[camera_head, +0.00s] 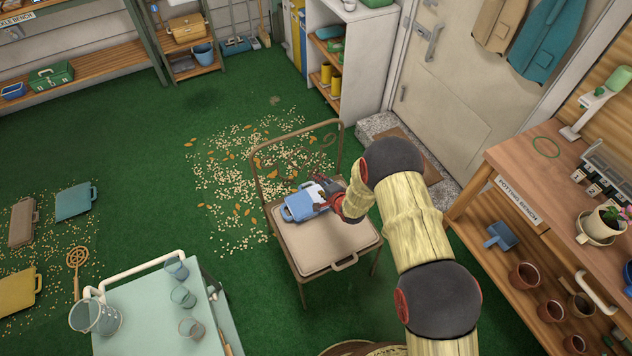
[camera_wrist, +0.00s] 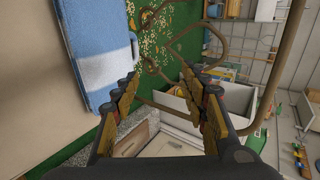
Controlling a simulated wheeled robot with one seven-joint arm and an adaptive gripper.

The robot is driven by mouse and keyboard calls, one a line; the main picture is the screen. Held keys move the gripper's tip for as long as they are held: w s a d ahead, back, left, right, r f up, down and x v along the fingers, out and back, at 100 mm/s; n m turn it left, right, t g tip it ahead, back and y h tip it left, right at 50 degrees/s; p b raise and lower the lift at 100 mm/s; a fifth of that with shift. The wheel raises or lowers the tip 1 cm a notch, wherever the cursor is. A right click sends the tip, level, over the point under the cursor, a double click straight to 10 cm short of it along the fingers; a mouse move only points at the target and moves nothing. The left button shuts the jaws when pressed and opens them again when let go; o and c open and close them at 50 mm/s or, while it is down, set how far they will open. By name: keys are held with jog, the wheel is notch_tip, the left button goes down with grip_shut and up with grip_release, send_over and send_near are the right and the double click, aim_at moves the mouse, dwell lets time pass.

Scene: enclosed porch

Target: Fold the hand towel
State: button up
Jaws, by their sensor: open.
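The hand towel (camera_head: 303,204), blue with a white band, lies on the beige seat of a metal-framed chair (camera_head: 322,252). In the head view my gripper (camera_head: 333,190) is at the towel's right end, low over the seat, and partly hides that end. In the wrist view the towel (camera_wrist: 97,50) lies at the upper left, outside the fingers. My gripper (camera_wrist: 161,84) has its fingers apart there, with nothing between them. Whether a finger touches the towel I cannot tell.
The chair's curved metal back (camera_head: 300,155) rises close behind my gripper. A potting bench (camera_head: 510,150) with pots stands at the right. A pale table (camera_head: 150,310) with glasses is at the lower left. Spilled seeds cover the green floor behind the chair.

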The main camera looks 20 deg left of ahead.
jog(key=shift+p+v, duration=0.6)
jog(key=shift+v, duration=0.55)
notch_tip(320, 180, up, 8)
jog(key=p, duration=0.4)
dwell(0.3)
dwell(0.4)
